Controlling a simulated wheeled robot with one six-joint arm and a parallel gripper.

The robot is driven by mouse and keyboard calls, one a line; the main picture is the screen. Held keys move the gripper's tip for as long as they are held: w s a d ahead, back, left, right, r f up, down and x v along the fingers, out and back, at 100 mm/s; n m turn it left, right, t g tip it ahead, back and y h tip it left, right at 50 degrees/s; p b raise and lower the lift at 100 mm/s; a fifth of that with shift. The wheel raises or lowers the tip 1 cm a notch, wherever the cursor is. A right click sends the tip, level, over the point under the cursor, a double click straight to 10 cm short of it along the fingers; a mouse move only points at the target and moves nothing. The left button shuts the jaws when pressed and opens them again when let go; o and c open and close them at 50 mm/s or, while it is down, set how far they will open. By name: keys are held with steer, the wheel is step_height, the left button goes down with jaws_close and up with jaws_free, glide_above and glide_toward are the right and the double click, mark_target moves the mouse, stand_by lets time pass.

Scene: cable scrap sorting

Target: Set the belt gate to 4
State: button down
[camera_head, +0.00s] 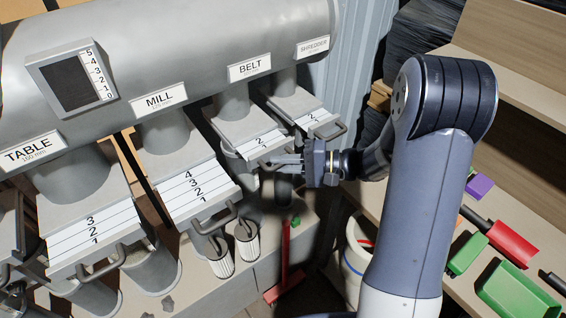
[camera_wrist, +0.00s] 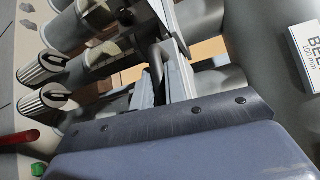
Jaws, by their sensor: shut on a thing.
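The belt gate (camera_head: 257,143) is a pale sliding plate with black lines and numbers, below the BELT label (camera_head: 249,68) on the grey pipe. The marks 2 and 1 show on its exposed part. My gripper (camera_head: 279,161) is at the front of this gate, shut on its dark bar handle. In the wrist view the fingers (camera_wrist: 163,88) close around the handle (camera_wrist: 155,58). The fingers hide part of the handle. The BELT label also shows at the right edge of the wrist view (camera_wrist: 308,55).
The mill gate (camera_head: 196,191) shows 4 to 1, the table gate (camera_head: 92,237) 3 to 1. The shredder gate (camera_head: 315,118) is close to the right of my gripper. A gauge (camera_head: 72,80) hangs on the pipe. A green tray (camera_head: 517,292) lies on the right bench.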

stand_by(0.4)
steer(key=shift+s+d+f+b, duration=0.15)
steer(key=shift+s+d+b, duration=0.05)
steer(key=shift+b, duration=0.15)
steer(key=s+d+b, duration=0.2)
steer(key=s, duration=0.1)
steer(key=s+d+b, duration=0.1)
steer(key=shift+s, duration=0.4)
steer(key=c, duration=1.5)
jaws_free()
steer(key=shift+s+d, duration=0.1)
steer(key=shift+d, duration=0.05)
steer(key=shift+o, duration=0.2)
steer(key=shift+d, duration=0.1)
